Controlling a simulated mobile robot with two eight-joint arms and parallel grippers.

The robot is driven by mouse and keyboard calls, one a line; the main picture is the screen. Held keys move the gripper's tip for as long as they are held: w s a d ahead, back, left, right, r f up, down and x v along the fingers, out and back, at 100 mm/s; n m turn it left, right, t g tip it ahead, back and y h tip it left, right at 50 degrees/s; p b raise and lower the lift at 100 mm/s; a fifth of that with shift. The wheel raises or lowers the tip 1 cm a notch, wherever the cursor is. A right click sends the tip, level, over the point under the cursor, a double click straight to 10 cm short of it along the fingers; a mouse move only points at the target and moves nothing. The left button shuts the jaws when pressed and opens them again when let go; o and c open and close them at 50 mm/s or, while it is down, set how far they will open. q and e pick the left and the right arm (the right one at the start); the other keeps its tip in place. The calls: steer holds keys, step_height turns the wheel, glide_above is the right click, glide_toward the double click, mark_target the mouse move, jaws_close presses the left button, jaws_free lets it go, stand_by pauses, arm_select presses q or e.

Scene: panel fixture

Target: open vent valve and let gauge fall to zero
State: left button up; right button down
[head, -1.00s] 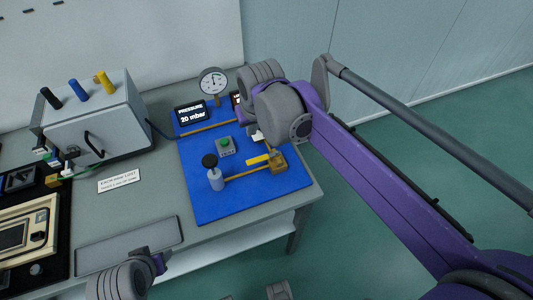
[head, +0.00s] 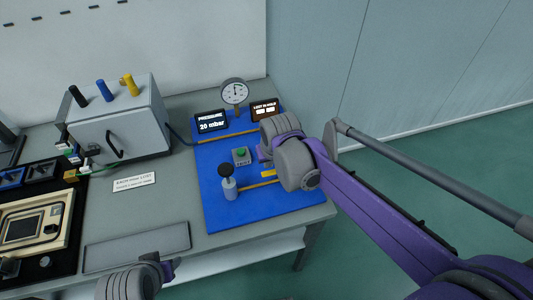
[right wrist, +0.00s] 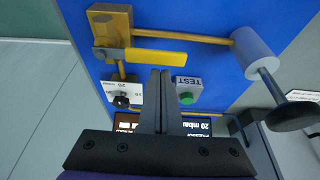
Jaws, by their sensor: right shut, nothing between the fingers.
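The vent valve is a brass block (right wrist: 110,20) with a flat yellow lever (right wrist: 155,57) in the right wrist view; in the head view only part of the yellow lever (head: 267,174) shows beside my right wrist. My right gripper (right wrist: 161,74) is shut and empty, its fingertips apparently just beside the lever; contact cannot be told. The round gauge (head: 234,92) stands at the panel's back, its needle pointing roughly upward. The pressure display (head: 210,122) reads 20 mbar. Of my left arm only a wrist part shows at the bottom; its fingers are out of sight.
The blue panel (head: 225,210) carries a green TEST button (right wrist: 186,98), a black-topped cylinder (head: 228,188) and a small black knob (right wrist: 121,101). A lit orange-brown display (head: 264,110) stands at the back right. A grey box (head: 120,115) and an empty grey tray (head: 135,248) lie left.

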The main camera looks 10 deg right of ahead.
mark_target(271, 174)
steer(key=shift+s+n, duration=0.55)
steer(key=shift+n, duration=0.15)
stand_by(0.5)
steer(key=shift+s+n+y, duration=0.4)
steer(key=shift+n, duration=0.2)
steer(key=n, duration=0.1)
steer(key=s+n, duration=0.1)
steer(key=shift+s+d+n+y+p, duration=0.1)
steer(key=shift+s+n+y+p, duration=0.2)
steer(key=shift+y, duration=0.1)
steer(key=s+n, duration=0.1)
steer(key=n, duration=0.1)
steer(key=s+d+n+g+y, duration=0.1)
steer(key=n, duration=0.1)
steer(key=shift+s+d, duration=0.1)
steer(key=shift+s, duration=0.1)
steer(key=n, duration=0.1)
steer(key=s+d+n+g, duration=0.1)
steer(key=n, duration=0.2)
steer(key=shift+s+d+y+p, duration=0.25)
steer(key=shift+y+p, duration=0.15)
steer(key=d+n, duration=0.1)
steer(key=s+d+n+g, duration=0.1)
steer(key=n, duration=0.1)
steer(key=shift+n+g, duration=0.3)
steer(key=shift+d, duration=0.4)
